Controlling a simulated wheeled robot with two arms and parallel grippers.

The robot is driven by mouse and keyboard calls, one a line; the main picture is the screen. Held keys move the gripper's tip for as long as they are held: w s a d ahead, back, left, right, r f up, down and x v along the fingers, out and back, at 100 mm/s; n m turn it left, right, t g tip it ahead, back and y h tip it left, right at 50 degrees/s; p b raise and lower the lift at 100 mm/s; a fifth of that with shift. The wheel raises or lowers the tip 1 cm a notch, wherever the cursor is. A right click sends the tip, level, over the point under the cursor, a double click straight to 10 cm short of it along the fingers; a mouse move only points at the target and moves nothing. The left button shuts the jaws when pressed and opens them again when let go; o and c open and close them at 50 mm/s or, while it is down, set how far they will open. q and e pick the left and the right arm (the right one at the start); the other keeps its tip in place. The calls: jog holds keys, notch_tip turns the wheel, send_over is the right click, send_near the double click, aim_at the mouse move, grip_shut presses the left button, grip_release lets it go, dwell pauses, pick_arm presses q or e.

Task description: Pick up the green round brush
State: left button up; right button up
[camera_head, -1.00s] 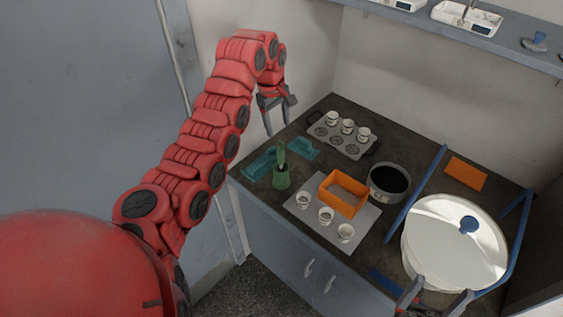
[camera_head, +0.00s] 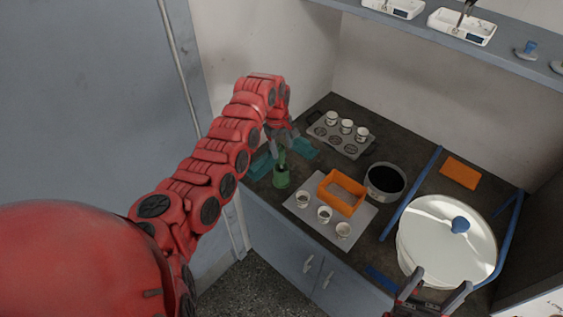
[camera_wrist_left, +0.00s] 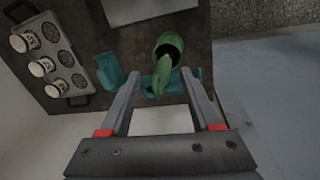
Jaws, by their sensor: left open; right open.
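The green round brush (camera_head: 282,157) stands upright in a green cup (camera_head: 281,179) near the counter's left front edge. In the left wrist view the brush (camera_wrist_left: 160,80) rises from the cup (camera_wrist_left: 172,42) toward the camera, and its upper end shows between the fingertips. My left gripper (camera_head: 284,146) is open and empty, just above and behind the brush in the head view; its fingers also show in the left wrist view (camera_wrist_left: 160,76). I cannot tell whether a finger touches the brush. My right gripper (camera_head: 441,280) is open at the bottom, in front of the large white round pan.
Teal tools (camera_head: 304,148) lie beside the cup. To its right are a grey mat (camera_head: 327,233) with small cups and an orange tray (camera_head: 342,207), and a dark pot (camera_head: 385,182). A cup rack (camera_head: 351,145) stands behind. The white pan (camera_head: 446,240) fills the right.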

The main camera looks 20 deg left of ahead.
pick_arm(q)
grip_shut()
dwell(1.4)
